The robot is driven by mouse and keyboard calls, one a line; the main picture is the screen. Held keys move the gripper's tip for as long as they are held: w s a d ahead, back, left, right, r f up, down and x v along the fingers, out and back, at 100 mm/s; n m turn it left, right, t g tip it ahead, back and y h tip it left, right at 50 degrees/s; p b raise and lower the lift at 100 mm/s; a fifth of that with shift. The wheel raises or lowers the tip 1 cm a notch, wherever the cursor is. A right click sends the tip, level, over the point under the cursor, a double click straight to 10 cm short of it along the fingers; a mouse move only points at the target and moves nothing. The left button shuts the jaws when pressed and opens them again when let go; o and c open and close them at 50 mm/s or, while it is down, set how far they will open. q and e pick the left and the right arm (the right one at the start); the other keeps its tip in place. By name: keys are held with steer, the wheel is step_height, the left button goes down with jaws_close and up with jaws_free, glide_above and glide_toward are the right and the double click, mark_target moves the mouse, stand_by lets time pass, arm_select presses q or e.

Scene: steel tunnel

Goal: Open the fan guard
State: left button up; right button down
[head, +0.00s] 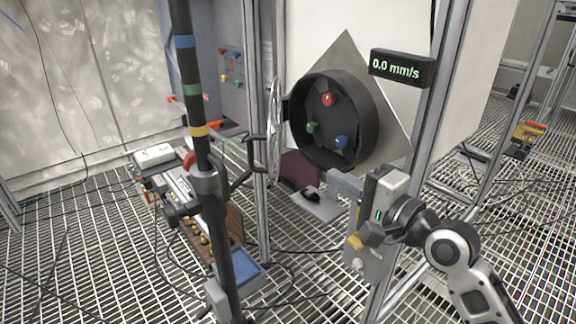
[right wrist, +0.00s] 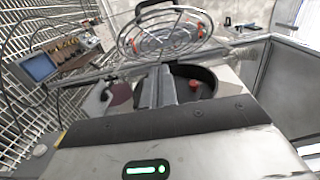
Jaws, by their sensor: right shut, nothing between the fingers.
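The fan housing (head: 366,115) is a black ring on a grey diamond-shaped plate (head: 346,55). Its inside shows openly, with red (head: 328,99), green (head: 312,127) and blue (head: 341,142) knobs. The wire fan guard (head: 274,130) stands nearly edge-on at the housing's left side, swung out from it, its black handle (head: 250,153) pointing left. In the right wrist view the guard (right wrist: 165,35) is a round wire cage beyond the housing (right wrist: 205,80). My right gripper (head: 338,180) is shut and empty below the housing, apart from the guard. My left gripper is not in view.
A black pole (head: 193,90) with coloured bands stands left of the guard. A speed display (head: 402,68) reads 0.0 mm/s beside a metal post (head: 427,100). A bench with instruments (head: 190,200) stands at the left. Cables lie on the grating floor (head: 80,250).

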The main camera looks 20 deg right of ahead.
glide_toward(274, 154)
steer(key=w+d, duration=0.1)
steer(key=w, duration=0.2)
steer(key=a, duration=0.1)
steer(key=w+a+p, duration=0.1)
steer(key=shift+w+a+r, duration=0.15)
steer(key=shift+w+a, duration=0.15)
steer(key=shift+a, duration=0.05)
steer(key=shift+w+a, duration=0.15)
steer(key=shift+a, duration=0.25)
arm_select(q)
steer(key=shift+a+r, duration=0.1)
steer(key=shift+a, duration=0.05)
